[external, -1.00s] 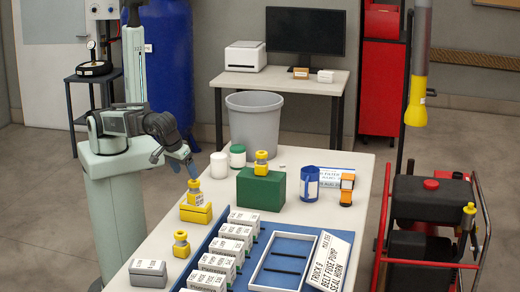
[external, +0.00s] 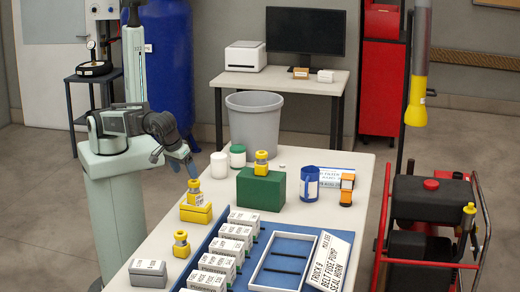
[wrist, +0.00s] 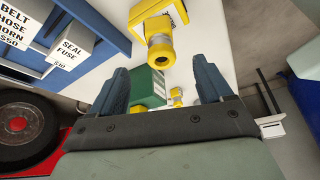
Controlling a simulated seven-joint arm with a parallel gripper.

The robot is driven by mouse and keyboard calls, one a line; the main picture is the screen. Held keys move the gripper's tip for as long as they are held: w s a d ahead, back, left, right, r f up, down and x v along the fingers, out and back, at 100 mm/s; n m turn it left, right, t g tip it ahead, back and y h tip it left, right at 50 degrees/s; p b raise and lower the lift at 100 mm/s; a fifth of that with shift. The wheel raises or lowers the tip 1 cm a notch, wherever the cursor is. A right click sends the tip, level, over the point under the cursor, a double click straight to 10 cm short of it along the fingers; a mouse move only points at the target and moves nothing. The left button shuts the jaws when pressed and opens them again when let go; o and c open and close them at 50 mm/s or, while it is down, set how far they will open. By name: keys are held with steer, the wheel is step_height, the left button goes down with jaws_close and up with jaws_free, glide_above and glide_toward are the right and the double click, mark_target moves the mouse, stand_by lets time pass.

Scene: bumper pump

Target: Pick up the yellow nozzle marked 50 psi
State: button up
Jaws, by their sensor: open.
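Three yellow nozzles show in the external view. My gripper (external: 192,176) is just above the nozzle on the yellow block. In the wrist view, my gripper (wrist: 161,80) is open and empty, with a yellow nozzle (wrist: 160,48) ahead of the gap between its blue fingers, apart from them.
Several white labelled boxes (external: 238,232) line a blue mat beside a white tray (external: 284,261). A grey box (external: 148,274) sits at the table's front left. White and green-lidded jars (external: 219,165), a blue container (external: 309,184) and a grey bin (external: 253,125) stand farther back.

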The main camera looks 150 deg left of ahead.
stand_by(0.7)
steer(key=n+t+h, duration=0.1)
steer(key=n+h, duration=0.1)
steer(key=h, duration=0.2)
glide_above(178, 234)
steer(key=f, duration=0.5)
steer(key=shift+s, duration=0.35)
steer(key=shift+w+d+n+t, duration=0.1)
steer(key=shift+w+n+t, duration=0.15)
steer(key=shift+n, duration=0.35)
steer(key=shift+f, duration=0.6)
step_height(178, 234, down, 8)
steer(key=shift+r, duration=0.25)
steer(key=shift+w+a+f, duration=0.1)
steer(key=shift+a+f, duration=0.1)
steer(key=shift+f, duration=1.1)
steer(key=shift+w+a+f, duration=0.1)
steer(key=shift+a+f, duration=0.1)
steer(key=shift+f, duration=1.1)
